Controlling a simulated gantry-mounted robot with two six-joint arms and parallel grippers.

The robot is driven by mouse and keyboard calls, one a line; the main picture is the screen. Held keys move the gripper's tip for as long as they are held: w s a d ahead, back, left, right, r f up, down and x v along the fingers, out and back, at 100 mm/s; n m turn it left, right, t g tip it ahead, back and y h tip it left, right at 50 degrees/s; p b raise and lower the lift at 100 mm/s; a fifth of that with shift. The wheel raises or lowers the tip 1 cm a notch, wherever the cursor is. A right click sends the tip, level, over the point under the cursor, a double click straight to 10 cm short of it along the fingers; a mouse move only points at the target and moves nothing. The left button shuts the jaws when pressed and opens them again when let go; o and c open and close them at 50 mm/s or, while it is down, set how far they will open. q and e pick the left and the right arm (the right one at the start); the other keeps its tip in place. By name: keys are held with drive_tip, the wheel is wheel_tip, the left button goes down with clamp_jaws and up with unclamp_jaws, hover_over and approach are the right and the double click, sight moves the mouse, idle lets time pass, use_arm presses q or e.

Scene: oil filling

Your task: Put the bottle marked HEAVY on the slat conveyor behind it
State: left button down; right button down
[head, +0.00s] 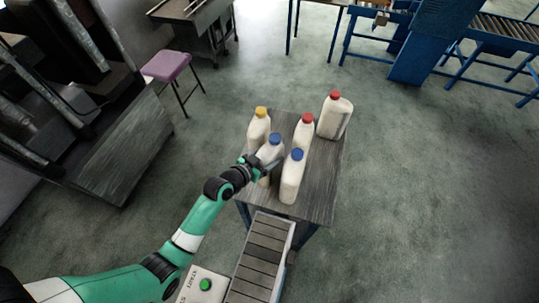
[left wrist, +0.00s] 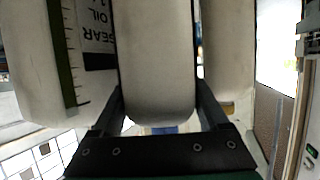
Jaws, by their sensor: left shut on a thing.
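My left gripper (head: 261,164) is shut on a white bottle with a blue cap (head: 272,150), which stands about upright at the table's left side. In the left wrist view this held bottle (left wrist: 155,60) fills the middle between the fingers. I cannot tell whether its base touches the table. Another blue-capped bottle (head: 291,180) stands right beside it, nearer the front. The slat conveyor (head: 259,262) lies at the table's near edge. No HEAVY mark is readable; the neighbouring bottle in the left wrist view (left wrist: 35,60) shows an upside-down label with GEAR and OIL. My right gripper is out of view.
The wooden table (head: 318,190) also holds a yellow-capped bottle (head: 257,130), a red-capped bottle (head: 304,133) and a large red-capped jug (head: 335,118). A box with a green button (head: 205,284) stands left of the conveyor. The conveyor's visible slats are empty.

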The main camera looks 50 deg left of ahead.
use_arm(q)
drive_tip(key=shift+r, duration=0.15)
unclamp_jaws()
drive_tip(key=shift+f, duration=0.2)
drive_tip(key=shift+r, duration=0.2)
drive_tip(key=shift+s+r, duration=0.15)
drive_tip(key=shift+s, duration=0.15)
drive_tip(key=p+v, duration=0.1)
drive_tip(key=v, duration=1)
drive_tip(key=shift+s, duration=0.15)
